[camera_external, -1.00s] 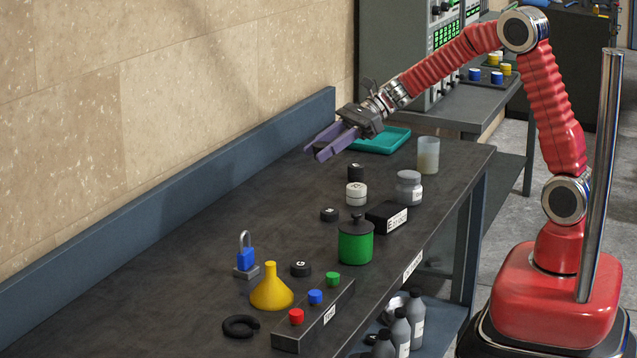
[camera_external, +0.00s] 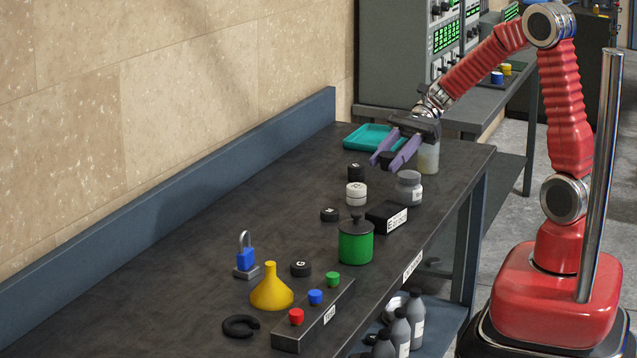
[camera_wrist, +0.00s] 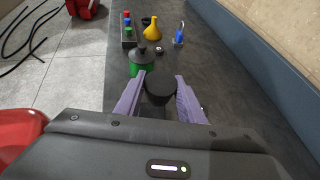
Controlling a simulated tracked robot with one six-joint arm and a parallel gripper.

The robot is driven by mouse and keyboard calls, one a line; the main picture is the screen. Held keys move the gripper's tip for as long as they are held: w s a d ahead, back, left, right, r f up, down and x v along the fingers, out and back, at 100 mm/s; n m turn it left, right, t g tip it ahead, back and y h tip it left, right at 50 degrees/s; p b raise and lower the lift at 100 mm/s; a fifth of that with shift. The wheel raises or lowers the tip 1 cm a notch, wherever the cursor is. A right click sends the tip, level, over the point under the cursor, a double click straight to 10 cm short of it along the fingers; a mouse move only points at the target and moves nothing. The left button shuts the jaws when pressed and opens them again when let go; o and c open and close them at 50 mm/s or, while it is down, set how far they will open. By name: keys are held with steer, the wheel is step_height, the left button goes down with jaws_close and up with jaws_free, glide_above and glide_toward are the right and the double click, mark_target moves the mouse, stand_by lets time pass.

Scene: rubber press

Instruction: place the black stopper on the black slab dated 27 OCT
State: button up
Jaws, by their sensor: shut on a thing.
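My gripper (camera_external: 393,163) is at the far end of the bench with its purple fingers shut on the black stopper (camera_external: 388,159). In the wrist view the black stopper (camera_wrist: 160,88) shows as a dark round piece, wider at the top, between both fingers (camera_wrist: 160,98). It is held above the bench. A black slab (camera_external: 379,212) with a white label lies nearer the front edge, below the gripper in the picture. Its lettering is too small to read surely as a date. Its top looks bare.
A clear beaker (camera_external: 428,160) stands close behind my gripper in the picture, and a teal tray (camera_external: 352,140) is left of it. A grey-lidded jar (camera_external: 409,188), a white round container (camera_external: 356,194) and a green pot (camera_external: 356,245) stand near the slab. Open bench (camera_external: 200,255) lies left.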

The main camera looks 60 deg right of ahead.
steer(key=shift+f, duration=0.15)
glide_above(387, 209)
steer(key=shift+w+f, duration=0.1)
steer(key=shift+f, duration=2.9)
steer(key=shift+f, duration=1.9)
steer(key=o, duration=1)
steer(key=shift+o, duration=0.2)
